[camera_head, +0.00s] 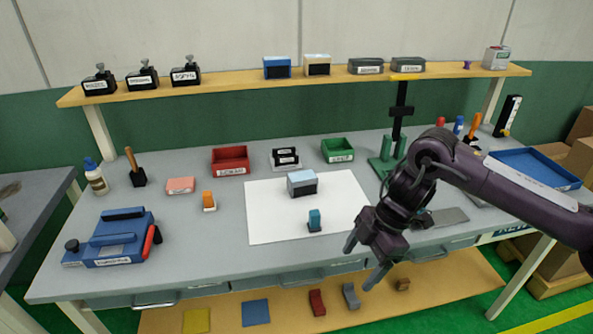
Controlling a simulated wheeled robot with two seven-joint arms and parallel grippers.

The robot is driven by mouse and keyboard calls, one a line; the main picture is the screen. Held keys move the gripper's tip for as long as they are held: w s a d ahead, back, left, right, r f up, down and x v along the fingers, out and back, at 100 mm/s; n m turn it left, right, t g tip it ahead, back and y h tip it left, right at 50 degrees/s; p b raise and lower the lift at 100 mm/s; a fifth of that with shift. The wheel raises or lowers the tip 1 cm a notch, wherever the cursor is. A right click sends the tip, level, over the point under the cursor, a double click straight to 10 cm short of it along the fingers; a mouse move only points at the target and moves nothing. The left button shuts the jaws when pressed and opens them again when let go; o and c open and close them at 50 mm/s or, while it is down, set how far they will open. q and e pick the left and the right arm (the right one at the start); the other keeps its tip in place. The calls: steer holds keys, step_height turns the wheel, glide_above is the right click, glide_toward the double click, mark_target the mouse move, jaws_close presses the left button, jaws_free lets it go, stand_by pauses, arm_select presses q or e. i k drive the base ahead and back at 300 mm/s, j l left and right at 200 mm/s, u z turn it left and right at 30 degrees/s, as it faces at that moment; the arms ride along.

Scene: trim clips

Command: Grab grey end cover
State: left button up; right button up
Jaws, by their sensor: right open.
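My right gripper (361,265) is open and empty, pointing down in front of the table's front edge, right of centre. No thing can be told for certain as the grey end cover. A small grey piece (350,296) lies on the low wooden shelf, just below and left of the fingertips in the picture and apart from them. A flat grey piece (449,216) lies on the table right of my gripper, partly hidden by my right arm. Two dark grey labelled boxes (366,67) stand on the upper shelf. My left gripper is not in view.
A white sheet (260,222) on the table (190,254) bears a light-blue-topped box (302,183) and a small teal block (314,220). A red block (317,302) and a brown block (403,284) lie on the low shelf (285,312). The table edge overhangs this shelf.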

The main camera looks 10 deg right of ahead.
mark_target(301, 183)
steer(key=i, duration=1.25)
